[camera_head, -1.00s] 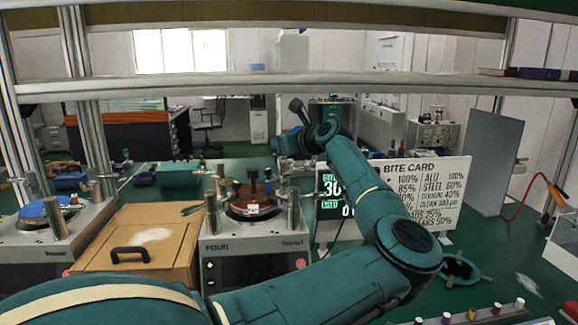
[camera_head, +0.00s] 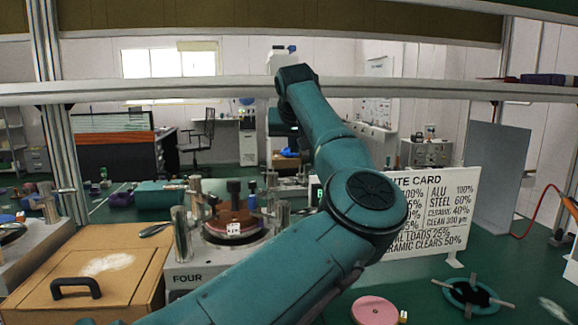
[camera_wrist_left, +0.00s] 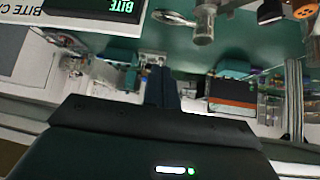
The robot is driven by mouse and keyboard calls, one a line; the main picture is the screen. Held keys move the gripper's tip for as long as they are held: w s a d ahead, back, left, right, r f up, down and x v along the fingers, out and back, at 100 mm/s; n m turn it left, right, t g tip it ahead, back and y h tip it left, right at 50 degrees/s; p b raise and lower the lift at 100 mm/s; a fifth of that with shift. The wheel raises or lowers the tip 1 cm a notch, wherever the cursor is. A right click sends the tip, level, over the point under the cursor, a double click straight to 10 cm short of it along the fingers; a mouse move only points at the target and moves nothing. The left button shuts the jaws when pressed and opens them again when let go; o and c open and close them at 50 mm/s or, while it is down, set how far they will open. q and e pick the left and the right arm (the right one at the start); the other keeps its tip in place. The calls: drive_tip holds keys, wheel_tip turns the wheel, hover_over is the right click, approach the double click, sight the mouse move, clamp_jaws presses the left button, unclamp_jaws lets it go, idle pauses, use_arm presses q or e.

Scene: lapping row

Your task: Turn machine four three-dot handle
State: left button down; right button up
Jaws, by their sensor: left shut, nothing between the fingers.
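Machine four, marked FOUR (camera_head: 187,279), stands left of centre in the head view, partly covered by my left arm. A white tag with dark dots (camera_head: 233,229) shows at its brown round plate (camera_head: 225,219); I cannot count the dots. A grey lever handle (camera_head: 155,229) sticks out to the left of its metal post. A similar lever (camera_wrist_left: 173,17) and post (camera_wrist_left: 203,24) show at the top of the wrist view. My left gripper (camera_wrist_left: 162,86) is shut and empty, apart from the machine. In the head view its fingertips are not clear behind my raised forearm. My right gripper is not in view.
A wooden box with a black handle (camera_head: 77,287) stands left of the machine. A white card board (camera_head: 430,215) stands behind my arm on the right. A pink disc (camera_head: 375,311) and a ring with arms (camera_head: 470,296) lie at lower right. A metal rail (camera_head: 190,91) crosses above.

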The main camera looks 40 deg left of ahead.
use_arm(q)
drive_tip(key=f, duration=0.2)
drive_tip(key=w+a+f+p, duration=0.1)
drive_tip(key=f, duration=0.4)
drive_tip(key=shift+w+a+f, duration=0.35)
drive_tip(key=shift+f, duration=0.05)
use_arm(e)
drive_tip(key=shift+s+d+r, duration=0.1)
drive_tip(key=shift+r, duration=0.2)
use_arm(q)
drive_tip(key=shift+a, duration=0.1)
